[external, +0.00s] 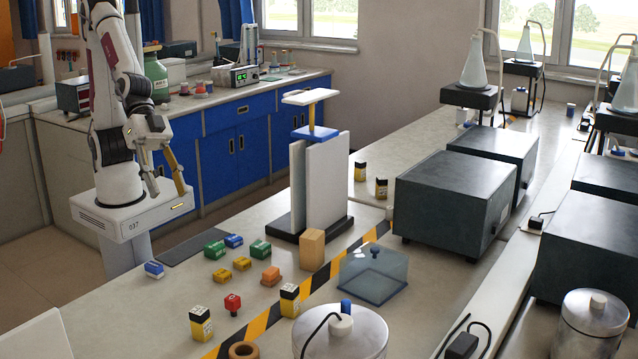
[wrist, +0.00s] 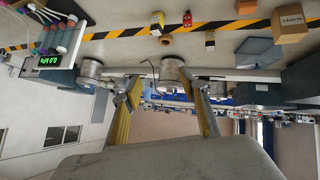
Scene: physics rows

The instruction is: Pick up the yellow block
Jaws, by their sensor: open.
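Two small yellow blocks lie close together on the grey bench in the external view: one yellow block (external: 242,263) and a second yellow block (external: 222,275) just left of and nearer than it. I cannot tell which one is meant. My gripper (external: 167,194) is open and empty, raised near my base, to the left of and apart from the blocks. In the wrist view its two fingers with yellow inner faces stand wide apart, with nothing held between them (wrist: 162,82). I cannot make out either yellow block in the wrist view.
Green blocks (external: 261,249), a blue block (external: 234,240) and an orange block (external: 271,276) crowd the yellow ones. A tan box (external: 312,249) and a tall panel stand (external: 328,185) rise behind. A red block (external: 232,303) and yellow-black containers (external: 201,323) are nearer.

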